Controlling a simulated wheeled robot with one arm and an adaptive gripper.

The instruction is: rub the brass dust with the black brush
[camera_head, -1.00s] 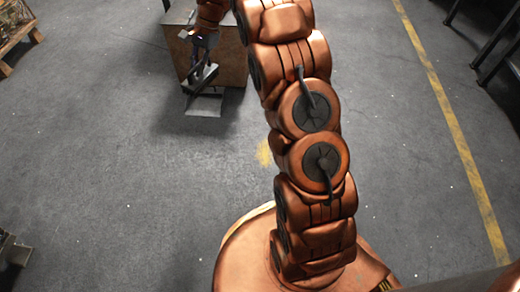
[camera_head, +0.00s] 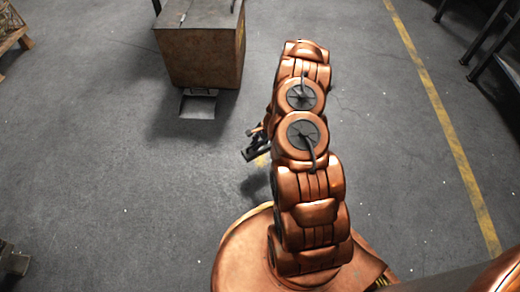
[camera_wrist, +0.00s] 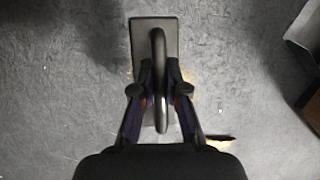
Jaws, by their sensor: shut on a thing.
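My gripper (camera_wrist: 159,90) is shut on the loop handle of the black brush (camera_wrist: 143,38), whose dark rectangular block shows beneath the handle in the wrist view. In the head view the brush (camera_head: 252,153) is partly hidden by my arm, left of its middle. The brass dust (camera_head: 262,161) is a small yellowish patch on the grey floor beside the brush, partly covered by brush and arm. In the wrist view a faint tan trace (camera_wrist: 192,104) shows right of the handle. I cannot tell whether the brush touches the floor.
A brown box with a grey top (camera_head: 200,55) stands on the floor at the upper left. A grey metal pan (camera_head: 198,104) lies at its front. Part of a wooden pallet (camera_head: 12,35) is at the far left.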

